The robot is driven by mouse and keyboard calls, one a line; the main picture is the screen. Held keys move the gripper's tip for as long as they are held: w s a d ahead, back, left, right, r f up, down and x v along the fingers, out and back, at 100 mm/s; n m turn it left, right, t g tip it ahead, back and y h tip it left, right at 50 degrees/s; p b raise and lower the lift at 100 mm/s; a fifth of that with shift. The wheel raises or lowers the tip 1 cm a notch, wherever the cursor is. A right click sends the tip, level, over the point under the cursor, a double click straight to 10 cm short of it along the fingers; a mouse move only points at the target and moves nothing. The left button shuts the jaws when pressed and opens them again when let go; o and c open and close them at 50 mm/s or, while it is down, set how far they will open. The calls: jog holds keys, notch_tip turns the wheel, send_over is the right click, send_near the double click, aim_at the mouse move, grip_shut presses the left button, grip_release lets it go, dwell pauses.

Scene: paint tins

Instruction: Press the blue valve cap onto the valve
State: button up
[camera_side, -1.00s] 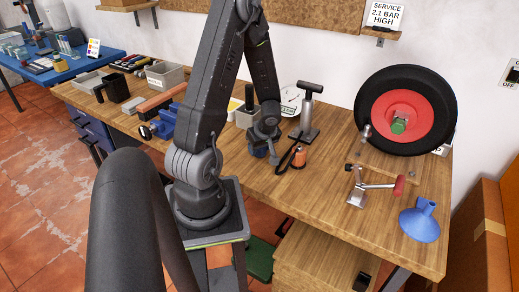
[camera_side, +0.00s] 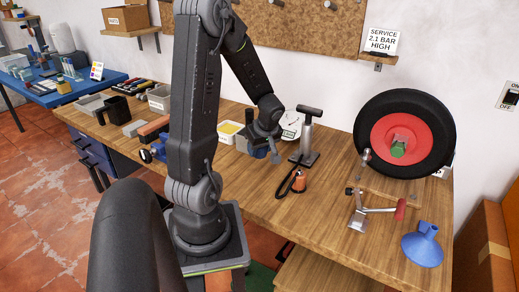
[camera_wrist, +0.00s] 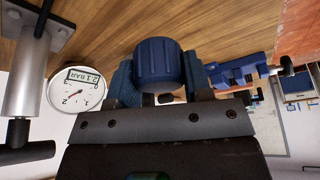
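The blue valve cap (camera_wrist: 158,63), ribbed and round, sits between the two fingers of my gripper (camera_wrist: 160,85) in the wrist view, with both fingers against its sides. In the side view my gripper (camera_side: 262,147) is over the bench, left of the hand pump; the cap is small and mostly hidden there. The black tyre (camera_side: 438,112) with its red wheel (camera_side: 386,128) stands upright at the right of the bench, well away from my gripper. A green part (camera_side: 398,149) shows at the wheel's middle; I cannot tell whether it is the valve.
The hand pump (camera_side: 307,140) and a round gauge (camera_wrist: 77,90) are close to my gripper. A blue vise (camera_wrist: 245,68) is behind.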

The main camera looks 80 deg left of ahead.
jog(key=shift+c, duration=1.2)
jog(key=shift+w+a, duration=0.1)
jog(key=shift+w, duration=0.1)
jog(key=w+r, duration=0.1)
jog(key=w, duration=0.2)
jog(key=w+r+m, duration=0.1)
jog(key=w, duration=0.2)
jog(key=w+r+m, duration=0.1)
jog(key=w, duration=0.3)
jog(key=shift+w+a+r+t, duration=0.1)
jog(key=shift+a+r+t, duration=0.1)
jog(key=shift+r+t, duration=0.15)
notch_tip(320, 180, up, 9)
jog(key=m+t, duration=0.2)
jog(key=m, duration=0.3)
send_over(368, 149)
jog(key=shift+f, duration=2.95)
jog(key=shift+f, duration=2)
